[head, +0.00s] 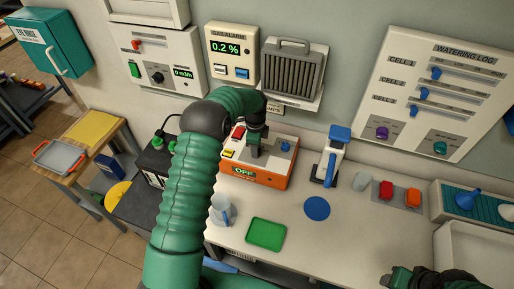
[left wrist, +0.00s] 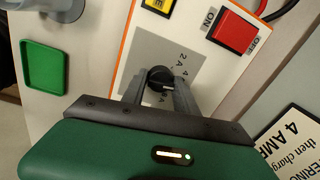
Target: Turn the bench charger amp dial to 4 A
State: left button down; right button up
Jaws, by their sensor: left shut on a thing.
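The bench charger (head: 268,181) is an orange box with a light top panel on the counter; its display (head: 243,171) reads OFF. My left gripper (head: 255,150) reaches down onto the panel and hides the dial in the head view. Its two fingers (left wrist: 160,88) are shut on the dial, one on each side. Which mark the dial points to is unclear. My right gripper (head: 398,277) is at the bottom right, its fingers unclear.
The panel also has a red ON/OFF switch (left wrist: 233,25) and a yellow button (left wrist: 158,5). A blue knob (head: 286,147) is at its right. A sign reading 4 AMPS (left wrist: 296,140) is nearby. A green tray (head: 265,234) and clear mug (head: 221,211) stand in front.

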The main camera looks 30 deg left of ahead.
pick_arm(q)
jog(key=shift+s+a+f, duration=0.15)
jog(key=shift+s+a, duration=0.05)
jog(key=shift+s, duration=0.05)
jog(key=c, duration=1.2)
grip_release()
jog(key=shift+o, duration=1)
jog(key=shift+a, duration=0.2)
jog(key=shift+w+r, duration=0.15)
jog(key=shift+r, duration=0.3)
jog(key=r, duration=0.2)
jog(key=r+b, duration=0.1)
jog(key=r, duration=0.1)
jog(key=r+b, duration=0.1)
jog(key=r, duration=0.1)
jog(key=shift+s+d, duration=0.15)
jog(key=shift+s, duration=0.1)
jog(key=shift+r, duration=0.35)
pick_arm(e)
jog(key=shift+s+a+f, duration=0.15)
jog(key=shift+f, duration=0.75)
pick_arm(q)
jog(key=shift+a+f, duration=0.15)
jog(key=shift+a, duration=0.05)
pick_arm(e)
jog(key=shift+a, duration=0.1)
